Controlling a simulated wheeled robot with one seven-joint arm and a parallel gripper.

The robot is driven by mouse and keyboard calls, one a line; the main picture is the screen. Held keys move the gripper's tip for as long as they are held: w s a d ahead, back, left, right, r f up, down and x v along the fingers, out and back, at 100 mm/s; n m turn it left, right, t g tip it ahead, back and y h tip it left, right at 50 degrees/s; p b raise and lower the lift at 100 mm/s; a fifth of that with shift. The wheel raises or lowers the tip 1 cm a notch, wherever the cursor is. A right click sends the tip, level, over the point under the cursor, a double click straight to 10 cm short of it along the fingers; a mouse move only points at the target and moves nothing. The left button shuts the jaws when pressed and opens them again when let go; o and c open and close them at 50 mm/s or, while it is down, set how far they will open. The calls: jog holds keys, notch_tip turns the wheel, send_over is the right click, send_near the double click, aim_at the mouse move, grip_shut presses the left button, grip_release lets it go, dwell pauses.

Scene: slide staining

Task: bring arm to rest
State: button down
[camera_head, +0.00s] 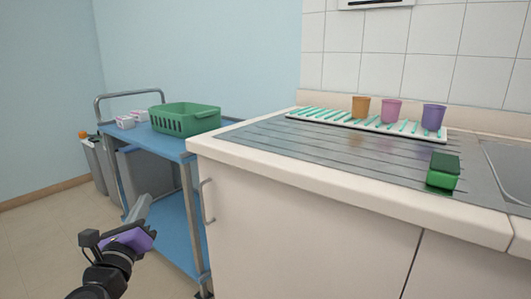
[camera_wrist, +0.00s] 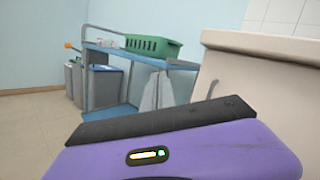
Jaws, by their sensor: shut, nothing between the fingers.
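My gripper (camera_head: 142,210) is in the lower left of the head view, on my arm, in the air in front of the blue cart (camera_head: 165,142) and left of the counter's white front. It is shut and empty. Its fingers point up and away from my body. In the wrist view the purple and black body of my gripper fills the bottom, and the cart (camera_wrist: 125,55) stands beyond it. The fingertips are not clearly seen in the wrist view. My gripper appears apart from the cart and counter.
A green basket (camera_head: 187,120) and small white-pink boxes (camera_head: 125,122) sit on the cart. The counter (camera_head: 290,175) holds a striped mat (camera_head: 310,114), orange (camera_head: 361,106), pink (camera_head: 391,110) and purple (camera_head: 433,117) cups, and a green sponge (camera_head: 443,172). Bins (camera_head: 97,160) stand behind. Floor at left is clear.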

jog(key=s+d+f+n+y, duration=0.2)
jog(key=s+d+f+n, duration=0.3)
jog(key=d+n, duration=0.5)
jog(key=s+d+f+n+t+y, duration=0.15)
jog(key=s+d+f+n, duration=0.25)
jog(key=s+d+n, duration=0.55)
jog(key=s+d+f+n+y, duration=0.2)
jog(key=s+d+f+n, duration=0.15)
jog(key=d+n, duration=0.6)
jog(key=s+d+f+g+h, duration=0.2)
jog(key=s+d, duration=0.5)
jog(key=s, duration=0.4)
jog(key=s+d+f+n+g+h, duration=0.1)
jog(key=s+d+f+g+h, duration=0.15)
jog(key=s+d, duration=0.65)
jog(key=s+d+f+g+h, duration=0.2)
jog(key=s+d+h, duration=0.15)
jog(key=s, duration=0.95)
notch_tip(320, 180, up, 31)
jog(key=y+p, duration=0.1)
jog(key=p, duration=3)
jog(key=shift+d, duration=0.35)
jog(key=shift+w+f, duration=0.1)
